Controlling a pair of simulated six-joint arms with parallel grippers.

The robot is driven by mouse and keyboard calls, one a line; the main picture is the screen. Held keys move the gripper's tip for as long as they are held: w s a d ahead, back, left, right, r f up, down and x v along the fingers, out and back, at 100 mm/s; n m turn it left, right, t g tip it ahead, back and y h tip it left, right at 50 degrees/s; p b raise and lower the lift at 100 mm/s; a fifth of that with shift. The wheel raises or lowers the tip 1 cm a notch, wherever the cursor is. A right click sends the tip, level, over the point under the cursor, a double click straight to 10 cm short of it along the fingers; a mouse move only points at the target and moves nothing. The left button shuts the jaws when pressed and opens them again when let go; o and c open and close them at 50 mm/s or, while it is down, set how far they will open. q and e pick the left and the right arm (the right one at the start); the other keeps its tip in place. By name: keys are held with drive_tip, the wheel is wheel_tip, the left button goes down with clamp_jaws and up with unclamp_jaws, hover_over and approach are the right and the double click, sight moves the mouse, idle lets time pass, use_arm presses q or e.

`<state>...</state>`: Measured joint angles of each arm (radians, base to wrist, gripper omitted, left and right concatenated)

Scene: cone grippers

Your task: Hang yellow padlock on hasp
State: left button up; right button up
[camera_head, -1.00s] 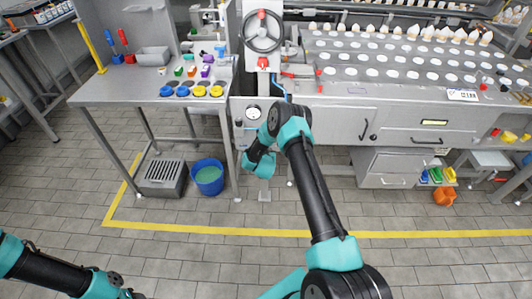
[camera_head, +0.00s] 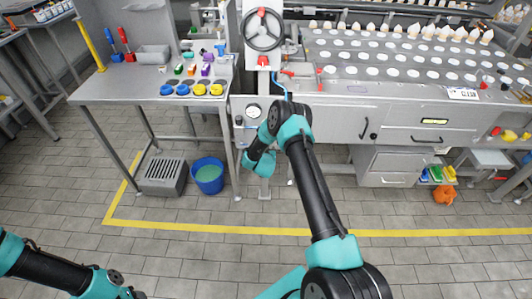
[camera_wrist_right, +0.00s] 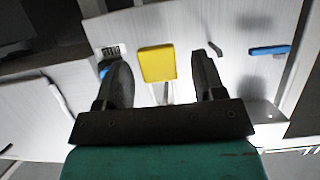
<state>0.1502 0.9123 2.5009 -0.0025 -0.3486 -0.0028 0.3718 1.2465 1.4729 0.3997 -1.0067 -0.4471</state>
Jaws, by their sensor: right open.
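The yellow padlock (camera_wrist_right: 157,64) shows in the right wrist view as a yellow block in front of a pale metal panel. My right gripper (camera_wrist_right: 160,64) is open, with one dark finger on either side of the padlock in the picture. Gaps show on both sides, so neither finger appears to touch it. A narrow grey piece shows just below the padlock; I cannot tell whether it is the shackle or the hasp. In the head view my right arm reaches to the machine front and hides its gripper and the padlock. My left gripper is out of view.
In the head view a round gauge (camera_head: 253,111) sits beside my right wrist, below a handwheel (camera_head: 262,30). A side table (camera_head: 130,91) and a blue bucket (camera_head: 208,178) stand left.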

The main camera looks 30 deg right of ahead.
drive_tip(key=v, duration=1.7)
drive_tip(key=shift+s+a+r, duration=0.1)
drive_tip(key=shift+s+a, duration=0.05)
drive_tip(key=s+a+n+g+y, duration=0.5)
drive_tip(key=s+a+g+y, duration=0.5)
drive_tip(key=s+a, duration=0.8)
drive_tip(key=s+y, duration=0.2)
drive_tip(key=s, duration=0.2)
drive_tip(key=shift+f, duration=0.35)
drive_tip(key=shift+s, duration=0.1)
idle(1.0)
